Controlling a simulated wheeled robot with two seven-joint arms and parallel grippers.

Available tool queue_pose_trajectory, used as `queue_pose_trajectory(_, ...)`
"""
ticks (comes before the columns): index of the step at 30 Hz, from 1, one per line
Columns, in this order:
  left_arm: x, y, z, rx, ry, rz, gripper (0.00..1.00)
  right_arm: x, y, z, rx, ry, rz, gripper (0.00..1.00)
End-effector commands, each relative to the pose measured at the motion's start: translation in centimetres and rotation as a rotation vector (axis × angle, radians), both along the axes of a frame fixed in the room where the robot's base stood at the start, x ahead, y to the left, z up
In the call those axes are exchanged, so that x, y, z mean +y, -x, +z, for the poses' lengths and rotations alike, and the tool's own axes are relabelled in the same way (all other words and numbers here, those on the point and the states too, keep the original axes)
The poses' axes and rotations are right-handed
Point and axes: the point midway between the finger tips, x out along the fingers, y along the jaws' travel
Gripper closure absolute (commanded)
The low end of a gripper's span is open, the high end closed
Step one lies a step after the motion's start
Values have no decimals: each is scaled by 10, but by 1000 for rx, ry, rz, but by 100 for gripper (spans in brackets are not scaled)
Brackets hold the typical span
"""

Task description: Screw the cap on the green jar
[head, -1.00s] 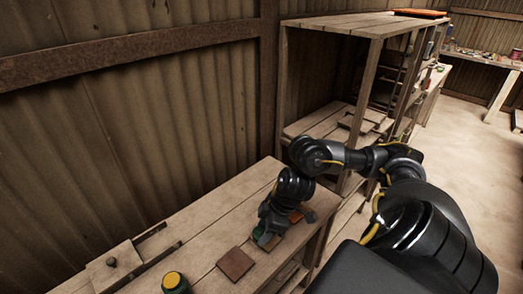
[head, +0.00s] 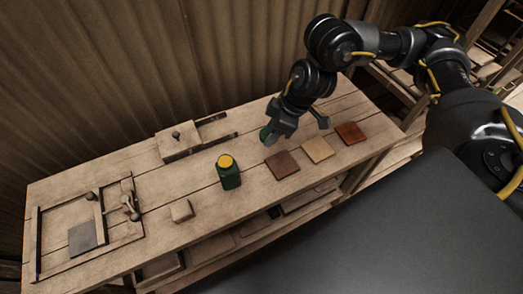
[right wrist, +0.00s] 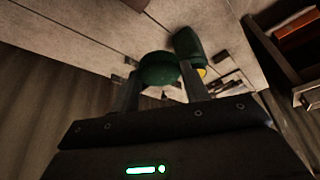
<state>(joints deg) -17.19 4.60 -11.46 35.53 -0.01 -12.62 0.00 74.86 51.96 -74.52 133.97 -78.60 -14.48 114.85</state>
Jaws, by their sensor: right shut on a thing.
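The green jar (head: 229,174) stands upright on the workbench, with a yellow top facing up. My right gripper (head: 272,134) is shut on the green cap (head: 264,134), to the right of the jar and apart from it. In the right wrist view the cap (right wrist: 160,69) sits between the two fingers, and the jar (right wrist: 187,44) shows just beyond it with its yellow top. The fingers partly hide the cap in the head view. I cannot tell exactly how high the cap is above the bench. My left gripper is not in view.
Brown (head: 282,165), tan (head: 318,149) and red-brown (head: 350,133) tiles lie to the right of the jar. A small wooden block (head: 181,210) lies to its left. A wooden press frame (head: 134,252) with a grey tile (head: 82,238) is at far left.

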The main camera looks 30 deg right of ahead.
Motion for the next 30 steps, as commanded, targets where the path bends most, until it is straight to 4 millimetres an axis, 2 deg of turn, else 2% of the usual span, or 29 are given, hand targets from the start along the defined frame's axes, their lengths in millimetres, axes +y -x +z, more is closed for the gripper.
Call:
queue_pose_trajectory(3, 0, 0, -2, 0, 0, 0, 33, 10, -10, 16, -6, 2, 21, 76)
queue_pose_trajectory(9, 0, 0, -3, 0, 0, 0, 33, 12, -19, 30, -3, 1, 27, 76)
queue_pose_trajectory(21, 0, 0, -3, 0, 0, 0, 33, 11, -20, 34, 1, -1, 26, 76)
queue_pose_trajectory(28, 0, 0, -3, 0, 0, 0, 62, 12, -20, 34, 1, -2, 28, 76)
queue_pose_trajectory(30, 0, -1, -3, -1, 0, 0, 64, 12, -20, 34, 0, -2, 29, 76)
